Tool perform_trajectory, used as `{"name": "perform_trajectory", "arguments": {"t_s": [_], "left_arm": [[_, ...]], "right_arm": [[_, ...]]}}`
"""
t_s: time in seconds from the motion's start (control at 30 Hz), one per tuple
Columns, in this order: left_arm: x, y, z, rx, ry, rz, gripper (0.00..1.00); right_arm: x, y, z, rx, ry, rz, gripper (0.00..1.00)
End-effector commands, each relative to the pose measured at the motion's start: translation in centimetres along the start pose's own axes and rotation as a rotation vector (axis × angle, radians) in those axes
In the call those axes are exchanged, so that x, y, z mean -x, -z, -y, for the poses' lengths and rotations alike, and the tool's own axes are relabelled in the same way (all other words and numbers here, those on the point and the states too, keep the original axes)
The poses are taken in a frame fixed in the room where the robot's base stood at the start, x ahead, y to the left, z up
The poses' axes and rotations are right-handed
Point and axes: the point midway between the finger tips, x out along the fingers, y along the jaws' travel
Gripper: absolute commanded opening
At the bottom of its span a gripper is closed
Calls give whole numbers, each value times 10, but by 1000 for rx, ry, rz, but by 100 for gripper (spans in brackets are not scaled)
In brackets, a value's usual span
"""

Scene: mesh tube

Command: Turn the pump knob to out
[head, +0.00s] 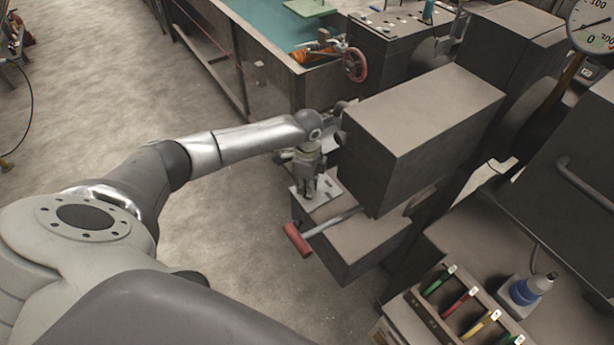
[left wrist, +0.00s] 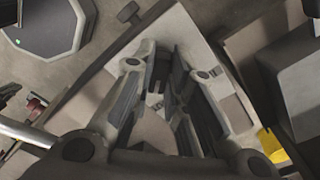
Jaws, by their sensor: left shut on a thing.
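My left gripper (head: 312,190) points down over a pale plate (head: 325,203) on the dark pump block (head: 352,245). The left wrist view shows the two pale fingers with dark pads (left wrist: 160,95) close around a small pale part between them. That part is the pump knob as far as I can tell. It is mostly hidden by the fingers, and I cannot read its setting. A lever with a red handle (head: 297,240) sticks out of the block just below the gripper. My right gripper is in neither view.
A large dark box (head: 425,115) stands close to the right of my gripper. A red handwheel (head: 355,64) and a teal-topped tank (head: 262,32) lie behind. A tray of coloured tools (head: 450,305) and a blue bottle (head: 525,291) are at lower right.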

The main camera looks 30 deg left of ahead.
Motion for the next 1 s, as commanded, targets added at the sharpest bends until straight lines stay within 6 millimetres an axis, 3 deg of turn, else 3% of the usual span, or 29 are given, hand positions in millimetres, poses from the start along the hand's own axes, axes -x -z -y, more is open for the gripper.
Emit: {"name": "perform_trajectory", "arguments": {"t_s": [0.17,0.2,0.33,0.73,1.0], "left_arm": [[0,2,0,-4,0,-3,0],[0,2,0,-4,0,-3,19],[0,1,0,-3,0,-2,36],[6,0,0,-1,1,-1,36],[57,1,1,-2,4,-2,36]], "right_arm": [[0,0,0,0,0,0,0],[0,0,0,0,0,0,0],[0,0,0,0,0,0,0],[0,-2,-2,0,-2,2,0],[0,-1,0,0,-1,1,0]]}}
